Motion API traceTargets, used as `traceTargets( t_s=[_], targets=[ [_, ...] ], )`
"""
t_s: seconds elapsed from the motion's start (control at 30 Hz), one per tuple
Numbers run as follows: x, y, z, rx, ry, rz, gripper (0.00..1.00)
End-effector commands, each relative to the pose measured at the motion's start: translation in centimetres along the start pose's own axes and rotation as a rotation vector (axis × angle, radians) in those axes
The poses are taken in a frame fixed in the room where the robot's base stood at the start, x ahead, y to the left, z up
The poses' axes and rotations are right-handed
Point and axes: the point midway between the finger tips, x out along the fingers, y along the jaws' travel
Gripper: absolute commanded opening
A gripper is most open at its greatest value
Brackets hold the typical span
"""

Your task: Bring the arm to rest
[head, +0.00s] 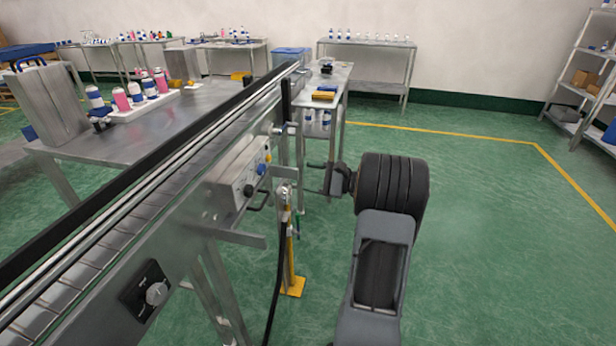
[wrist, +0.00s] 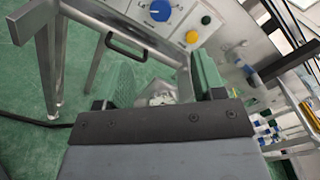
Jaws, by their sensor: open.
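My arm rises in the right middle of the head view, with its dark wrist part turned toward the conveyor. My gripper (head: 328,178) is at its left end, beside the control panel and small in that view. In the wrist view my gripper (wrist: 162,82) shows two green-padded fingers set apart, with nothing held between them.
The conveyor (head: 150,190) runs diagonally at left with a control box (head: 238,178) on its side. A yellow-footed post (head: 292,285) stands below the box. Green floor (head: 500,230) at right is clear.

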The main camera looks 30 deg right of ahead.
Motion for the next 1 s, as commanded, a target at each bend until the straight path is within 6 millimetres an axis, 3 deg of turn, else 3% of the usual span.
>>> traceTargets(
  t_s=[0.47,0.57,0.67,0.77,0.83,1.0],
  targets=[
    [0.0,0.1,-0.3,-0.003,0.017,0.003,0.63],
    [-0.1,2.0,-1.4,0.003,0.075,0.081,0.63],
    [-0.7,6.3,-2.3,0.016,0.163,0.250,0.63],
    [-0.6,10.0,0.7,-0.062,0.242,0.524,0.63],
    [-0.6,12.0,4.3,-0.178,0.279,0.750,0.63],
    [-1.5,13.8,13.5,-0.598,0.308,1.229,0.63]
  ],
)
